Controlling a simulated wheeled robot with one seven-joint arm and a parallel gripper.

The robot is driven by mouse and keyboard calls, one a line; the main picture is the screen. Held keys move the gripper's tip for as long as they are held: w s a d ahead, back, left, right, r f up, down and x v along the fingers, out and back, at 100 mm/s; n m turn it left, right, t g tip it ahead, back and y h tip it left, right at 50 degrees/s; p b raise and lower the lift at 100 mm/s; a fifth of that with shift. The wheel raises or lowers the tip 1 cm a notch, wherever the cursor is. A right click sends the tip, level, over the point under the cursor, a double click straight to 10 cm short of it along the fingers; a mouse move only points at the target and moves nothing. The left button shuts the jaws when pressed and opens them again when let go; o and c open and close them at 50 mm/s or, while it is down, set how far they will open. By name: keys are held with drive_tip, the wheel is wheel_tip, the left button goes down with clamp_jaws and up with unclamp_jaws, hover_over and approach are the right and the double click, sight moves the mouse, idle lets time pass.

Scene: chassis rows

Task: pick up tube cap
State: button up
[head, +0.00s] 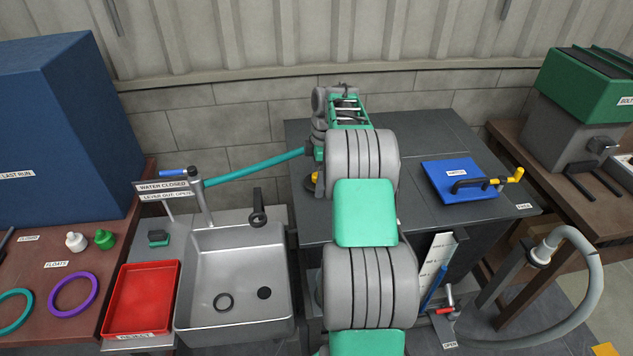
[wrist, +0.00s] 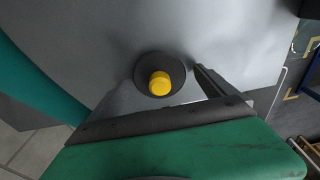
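A yellow knob on a dark round flange, which looks like the tube cap (wrist: 160,84), is on the grey bench top in the wrist view. In the head view a small part of this yellow and dark piece (head: 311,182) shows just left of my arm. My gripper (wrist: 155,80) is open, with one finger on either side of the cap in the wrist view. I see no contact, and the height gap cannot be told.
A teal hose (head: 255,167) runs from the sink tap to near the cap and passes left in the wrist view. A blue tray (head: 445,172) with a yellow-ended handle lies on the bench's right. A steel sink (head: 235,325) and red tray (head: 142,295) are left.

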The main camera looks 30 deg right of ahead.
sight(316, 174)
drive_tip(key=c, duration=1.4)
drive_tip(key=shift+c, duration=0.2)
drive_tip(key=shift+r, duration=0.1)
drive_tip(key=shift+w+r, duration=0.1)
drive_tip(key=shift+r, duration=0.15)
wheel_tip(316, 174, up, 2)
drive_tip(key=shift+r, duration=0.25)
drive_tip(key=s+r, duration=0.1)
drive_tip(key=s+a+r+b, duration=0.1)
drive_tip(key=s+r, duration=0.1)
drive_tip(key=r, duration=0.1)
drive_tip(key=shift+s+a+r+b, duration=0.1)
drive_tip(key=shift+s+a+b, duration=0.15)
drive_tip(key=shift+b, duration=0.15)
drive_tip(key=s+a+r+b, duration=0.1)
drive_tip(key=s+a+r, duration=0.3)
drive_tip(key=s, duration=0.5)
drive_tip(key=shift+a+r+b, duration=0.4)
drive_tip(key=shift+r, duration=0.4)
